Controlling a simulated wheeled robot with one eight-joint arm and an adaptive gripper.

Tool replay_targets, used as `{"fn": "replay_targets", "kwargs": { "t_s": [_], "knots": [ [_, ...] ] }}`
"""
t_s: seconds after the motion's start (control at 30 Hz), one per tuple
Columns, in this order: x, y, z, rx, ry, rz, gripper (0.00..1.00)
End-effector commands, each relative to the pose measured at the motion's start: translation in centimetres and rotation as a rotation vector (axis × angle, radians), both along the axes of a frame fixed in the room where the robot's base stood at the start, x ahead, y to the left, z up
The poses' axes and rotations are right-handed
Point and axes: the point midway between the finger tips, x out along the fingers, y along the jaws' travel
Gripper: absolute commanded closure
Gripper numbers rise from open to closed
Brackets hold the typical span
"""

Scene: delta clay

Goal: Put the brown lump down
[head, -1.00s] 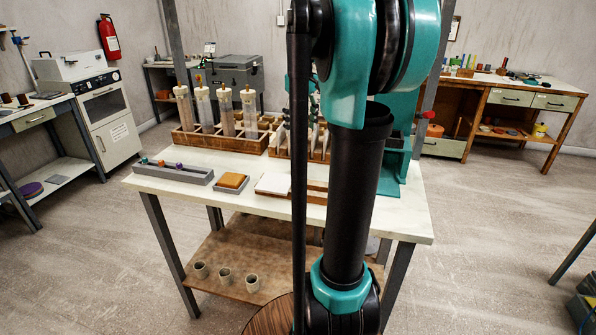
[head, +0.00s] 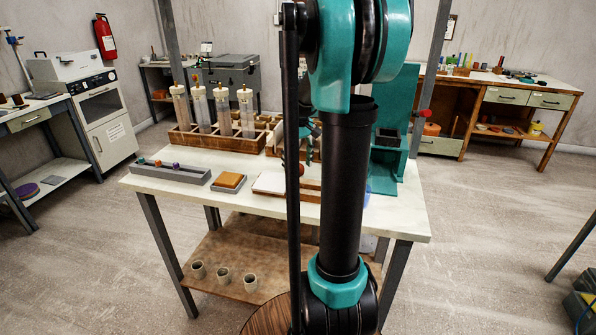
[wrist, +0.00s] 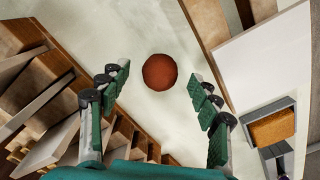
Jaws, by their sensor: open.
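The brown lump (wrist: 160,72) is a round reddish-brown ball on the pale tabletop (wrist: 140,30) in the wrist view. It lies between and just ahead of the tips of my gripper (wrist: 158,84). The two green-padded fingers are spread wide, with clear gaps on both sides of the lump, and nothing is held. In the head view my arm hides most of the gripper and the spot around the lump.
A wooden rack (wrist: 105,125) stands close on the left in the wrist view. A white slab (wrist: 265,60) on a wooden board and a grey tray (wrist: 284,104) with an orange-brown block lie right. In the head view, a wooden rack of cylinders (head: 215,140) stands at the back left.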

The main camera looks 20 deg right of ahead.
Motion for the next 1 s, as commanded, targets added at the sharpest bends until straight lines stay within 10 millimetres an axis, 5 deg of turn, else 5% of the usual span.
{"fn": "replay_targets", "kwargs": {
  "t_s": [0.33, 0.8, 1.0],
  "knots": [
    [0.0, 0.0, -0.88, 0.0, 0.0, 0.0, 0.37],
    [0.0, 0.0, -0.85, 0.0, 0.0, 0.0, 0.95],
    [0.0, 0.0, -0.82, 0.0, 0.0, 0.0, 0.97]
  ]
}}
